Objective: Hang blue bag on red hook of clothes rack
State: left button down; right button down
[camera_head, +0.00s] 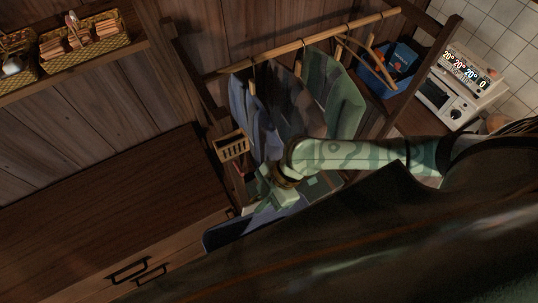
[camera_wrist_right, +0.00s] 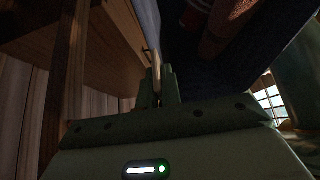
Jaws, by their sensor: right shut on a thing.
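My right gripper (camera_head: 262,202) is shut on the blue bag (camera_head: 224,234), low in front of the clothes rack (camera_head: 300,43). My arm and dark body hide much of the bag. In the right wrist view, the closed fingers (camera_wrist_right: 165,90) pinch the bag's edge, and the dark blue bag (camera_wrist_right: 220,85) spreads to the right with reddish-brown things in it. The rack's wooden rail carries several garments and bare hangers. My left gripper is not in view.
A low wooden cabinet (camera_head: 100,215) stands at the left. A small wicker basket (camera_head: 232,147) is beside the hanging clothes. A blue crate (camera_head: 398,82) and a white appliance (camera_head: 458,88) are at the right. A shelf with baskets (camera_head: 85,38) is at upper left.

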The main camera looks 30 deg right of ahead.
jog(key=shift+a, duration=0.25)
jog(key=w+f+b, duration=0.1)
jog(key=w+b, duration=0.5)
jog(key=w, duration=0.4)
jog(key=shift+a+f, duration=0.25)
jog(key=shift+a, duration=0.1)
dwell(0.6)
